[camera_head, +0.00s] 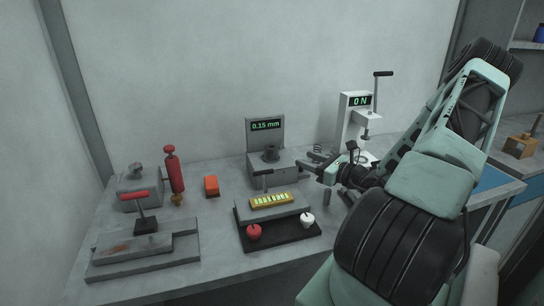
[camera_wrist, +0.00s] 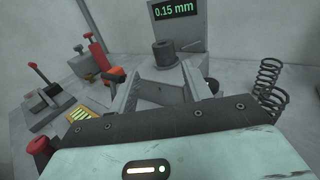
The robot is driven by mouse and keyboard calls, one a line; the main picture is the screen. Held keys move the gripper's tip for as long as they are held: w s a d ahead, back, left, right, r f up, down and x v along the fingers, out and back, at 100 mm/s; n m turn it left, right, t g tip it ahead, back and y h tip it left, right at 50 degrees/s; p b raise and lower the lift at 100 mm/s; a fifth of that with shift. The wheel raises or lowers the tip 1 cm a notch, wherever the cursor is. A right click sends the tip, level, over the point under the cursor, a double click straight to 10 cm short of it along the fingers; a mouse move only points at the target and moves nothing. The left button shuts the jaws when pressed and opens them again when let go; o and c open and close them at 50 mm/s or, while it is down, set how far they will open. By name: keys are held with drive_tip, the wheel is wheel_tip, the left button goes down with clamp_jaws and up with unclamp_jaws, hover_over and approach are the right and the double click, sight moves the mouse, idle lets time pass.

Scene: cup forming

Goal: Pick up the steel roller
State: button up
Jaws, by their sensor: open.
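I cannot tell for sure which piece is the steel roller. A short dark grey cylinder (camera_head: 271,154) sits on the grey block of the gauge that reads 0.15 mm. It also shows in the wrist view (camera_wrist: 163,50), upright, with a hole in its top and a thin rod beside it. My gripper (camera_head: 308,173) is to the right of this block and in front of it. In the wrist view my gripper (camera_wrist: 166,82) is open, with its jaws pointing toward the block below the cylinder. I see nothing held between them.
Springs (camera_wrist: 271,80) stand right of the gripper. A white press (camera_head: 355,125) reading "0 N" stands behind. Red-handled tools (camera_head: 173,170) and an orange block (camera_head: 211,186) are left.

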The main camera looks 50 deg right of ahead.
drive_tip(key=p, duration=0.1)
approach(269, 145)
drive_tip(key=w, duration=0.4)
drive_tip(key=shift+w+a+r, duration=0.1)
drive_tip(key=shift+a+r, duration=0.1)
drive_tip(key=shift+a, duration=0.05)
drive_tip(key=shift+w+f+p, duration=0.1)
drive_tip(key=shift+w+p, duration=0.3)
drive_tip(key=shift+w, duration=1.2)
drive_tip(key=shift+w+f+p, duration=0.15)
drive_tip(key=shift+w+p, duration=0.2)
drive_tip(key=shift+w, duration=1.25)
drive_tip(key=c, duration=0.9)
wheel_tip(269, 145, up, 18)
drive_tip(key=shift+b, duration=0.3)
